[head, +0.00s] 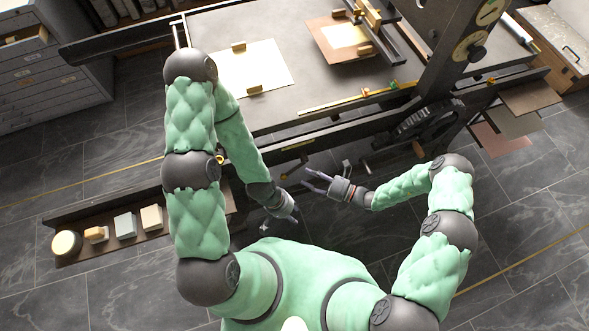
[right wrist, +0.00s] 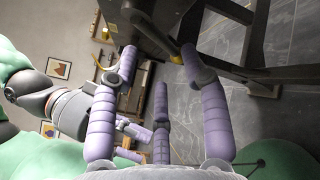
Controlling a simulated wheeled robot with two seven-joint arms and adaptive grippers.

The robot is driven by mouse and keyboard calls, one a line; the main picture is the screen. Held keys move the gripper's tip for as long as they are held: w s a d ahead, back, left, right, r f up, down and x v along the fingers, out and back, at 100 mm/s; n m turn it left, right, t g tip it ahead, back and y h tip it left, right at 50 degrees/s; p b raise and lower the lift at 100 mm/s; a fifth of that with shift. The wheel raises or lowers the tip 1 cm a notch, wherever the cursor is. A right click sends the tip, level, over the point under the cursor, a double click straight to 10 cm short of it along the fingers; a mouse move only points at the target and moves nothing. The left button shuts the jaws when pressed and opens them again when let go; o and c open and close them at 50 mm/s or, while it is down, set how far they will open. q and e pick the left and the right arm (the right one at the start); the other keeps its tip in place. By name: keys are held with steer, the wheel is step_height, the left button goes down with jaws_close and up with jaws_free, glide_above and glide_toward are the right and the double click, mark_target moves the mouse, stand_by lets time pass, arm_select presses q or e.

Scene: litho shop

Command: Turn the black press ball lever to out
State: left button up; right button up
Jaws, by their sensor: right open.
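A black ball (head: 478,53) stands out beside a cream dial on the press upright, at the upper right of the head view. I take it for the ball end of the lever; its arm and setting are too small to read. My right gripper (head: 312,181) is open and empty in front of the press bed's front rail, well below and left of that ball. Its spread purple fingers fill the middle of the right wrist view (right wrist: 162,75). My left gripper (head: 290,213) hangs just below it, apart from the press; its fingers are too small to judge.
The press bed (head: 285,100) carries a pale sheet (head: 262,72) and a brown board (head: 328,45). A dark wheel (head: 425,122) sits below the upright. A shelf with several blocks (head: 75,218) stands at left. Open tiled floor lies at lower right.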

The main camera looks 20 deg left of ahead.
mark_target(294, 169)
steer(key=a, duration=0.2)
steer(key=a+b, duration=0.1)
steer(key=a, duration=0.1)
steer(key=w+a, duration=0.1)
steer(key=a, duration=0.1)
steer(key=shift+w+a, duration=0.1)
steer(key=shift+a, duration=0.3)
jaws_close()
